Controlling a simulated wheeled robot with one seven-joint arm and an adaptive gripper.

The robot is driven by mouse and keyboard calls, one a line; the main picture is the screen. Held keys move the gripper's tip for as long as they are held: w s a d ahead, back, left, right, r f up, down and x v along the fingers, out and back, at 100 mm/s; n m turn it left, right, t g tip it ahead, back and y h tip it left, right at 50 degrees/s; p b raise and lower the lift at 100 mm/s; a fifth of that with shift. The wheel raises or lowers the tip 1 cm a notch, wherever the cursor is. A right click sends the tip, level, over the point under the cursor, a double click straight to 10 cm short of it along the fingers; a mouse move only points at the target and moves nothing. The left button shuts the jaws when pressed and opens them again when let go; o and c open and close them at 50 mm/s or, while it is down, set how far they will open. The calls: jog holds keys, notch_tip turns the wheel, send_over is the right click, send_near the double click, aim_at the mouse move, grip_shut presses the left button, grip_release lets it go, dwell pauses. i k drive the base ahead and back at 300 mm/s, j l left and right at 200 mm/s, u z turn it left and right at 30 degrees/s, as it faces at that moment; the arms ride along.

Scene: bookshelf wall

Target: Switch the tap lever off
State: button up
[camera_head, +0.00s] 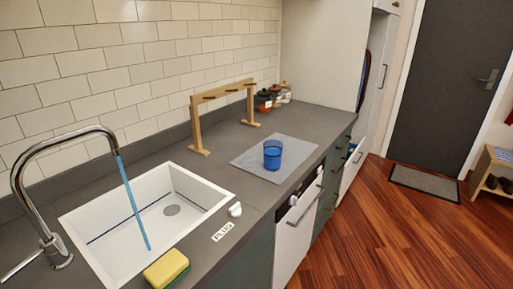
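A chrome tap (28,203) with a tall curved neck stands at the left of the white sink (205,208). A blue stream of water (133,205) runs from its spout down into the basin. The tap lever (22,266) is a thin chrome rod that sticks out from the tap's base to the lower left and reaches the picture's edge. My gripper is not in view.
A yellow and green sponge (167,269) lies at the sink's front edge. A small white object (235,209) and a "PLUG" label (223,231) are on the counter to its right. A blue cup (272,154) stands on a grey mat (296,150). A wooden rack (222,91) stands behind.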

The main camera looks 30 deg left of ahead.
aim_at(52, 246)
jog(key=u, duration=2.35)
jog(key=i+l+u, duration=0.25)
jog(key=l+u, duration=0.2)
jog(key=l, duration=0.25)
